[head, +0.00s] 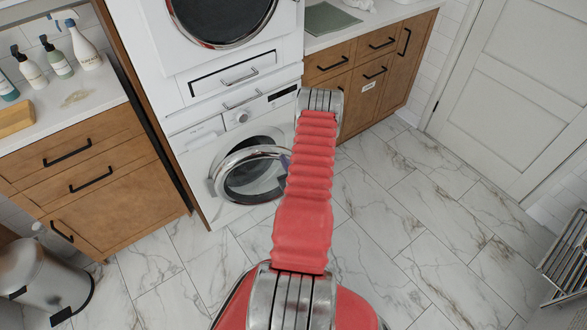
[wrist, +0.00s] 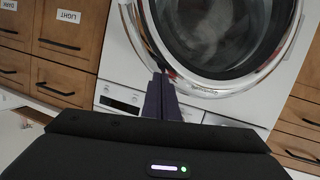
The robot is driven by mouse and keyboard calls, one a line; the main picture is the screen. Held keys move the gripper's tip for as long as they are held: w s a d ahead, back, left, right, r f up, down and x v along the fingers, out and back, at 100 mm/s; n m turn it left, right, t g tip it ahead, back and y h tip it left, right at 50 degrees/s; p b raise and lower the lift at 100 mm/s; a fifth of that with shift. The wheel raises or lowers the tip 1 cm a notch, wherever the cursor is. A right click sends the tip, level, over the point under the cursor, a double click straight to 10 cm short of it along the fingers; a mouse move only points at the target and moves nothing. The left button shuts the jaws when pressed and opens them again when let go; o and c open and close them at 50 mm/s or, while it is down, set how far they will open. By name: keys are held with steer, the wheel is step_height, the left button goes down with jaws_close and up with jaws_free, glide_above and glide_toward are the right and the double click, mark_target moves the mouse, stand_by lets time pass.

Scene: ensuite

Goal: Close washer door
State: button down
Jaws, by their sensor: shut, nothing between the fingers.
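The washer (head: 205,150) is the lower white machine in the head view. Its round chrome-rimmed door (head: 232,160) is ajar and stands out from the front, with the right part behind my red arm. In the wrist view, which looks upside down, a large chrome-rimmed glass round, seemingly the washer door (wrist: 190,81), fills the upper right. My gripper (wrist: 161,77) shows there as dark fingers, shut and empty, close to the rim's lower left edge. I cannot tell whether they touch it.
A dryer (head: 222,60) is stacked above, with handled drawers between. Wooden cabinets stand left (head: 100,190) and right (head: 345,70). A metal bin (head: 35,270) is at lower left, a rack (head: 570,255) at far right. The marble floor (head: 410,200) on the right is clear.

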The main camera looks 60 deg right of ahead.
steer(key=s+a+f+m+h, duration=0.1)
steer(key=s+a+f, duration=0.2)
steer(key=s+f, duration=0.1)
steer(key=s+a+f+m+h, duration=0.2)
steer(key=s+a+f, duration=0.1)
steer(key=s, duration=0.4)
steer(key=shift+s+f+h, duration=0.25)
steer(key=shift+f+h, duration=0.05)
steer(key=shift+f, duration=0.05)
steer(key=shift+w, duration=0.1)
steer(key=x, duration=1.3)
steer(key=shift+w+d+r, duration=0.15)
steer(key=shift+w+d, duration=0.15)
